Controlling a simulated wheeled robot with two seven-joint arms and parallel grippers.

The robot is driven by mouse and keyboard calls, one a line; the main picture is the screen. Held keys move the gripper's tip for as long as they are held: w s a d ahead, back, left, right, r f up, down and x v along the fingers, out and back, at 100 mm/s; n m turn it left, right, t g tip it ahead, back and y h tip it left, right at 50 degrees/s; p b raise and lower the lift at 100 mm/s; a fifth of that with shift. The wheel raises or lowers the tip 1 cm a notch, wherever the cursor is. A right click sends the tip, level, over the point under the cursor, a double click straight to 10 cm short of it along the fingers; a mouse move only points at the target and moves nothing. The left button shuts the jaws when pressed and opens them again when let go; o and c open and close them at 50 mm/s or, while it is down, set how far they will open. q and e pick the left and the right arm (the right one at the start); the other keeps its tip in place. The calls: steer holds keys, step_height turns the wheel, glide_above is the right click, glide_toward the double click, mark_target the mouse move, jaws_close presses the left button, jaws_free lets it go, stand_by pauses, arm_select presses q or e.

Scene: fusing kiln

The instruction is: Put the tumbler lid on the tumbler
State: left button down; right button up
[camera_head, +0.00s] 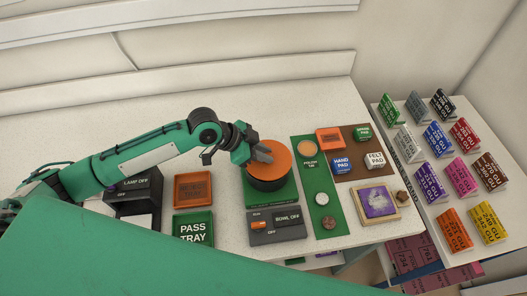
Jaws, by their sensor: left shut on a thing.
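The tumbler (268,184) is a dark round drum on a green base, right of centre. The tumbler lid (280,161) is an orange disc directly over the drum. My left gripper (263,154) reaches in from the left and is shut on the lid near its middle. The fingers hide part of the lid. I cannot tell whether the lid touches the drum's rim or hovers slightly above it. My right gripper is not in view.
A switch panel marked BOWL OFF (288,221) lies in front of the tumbler. A green mat (328,218) and brown mat (354,168) with pads lie to the right. A lamp switch box (139,190) stands left. Several coloured labelled blocks fill the right shelf.

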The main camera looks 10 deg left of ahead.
arm_select(q)
steer(key=shift+f+b, duration=0.4)
steer(key=shift+f, duration=0.4)
steer(key=c, duration=1.3)
jaws_free()
steer(key=shift+o, duration=0.2)
steer(key=shift+a+r, duration=0.2)
steer(key=shift+a, duration=0.1)
steer(key=b+v, duration=0.4)
steer(key=v, duration=0.9)
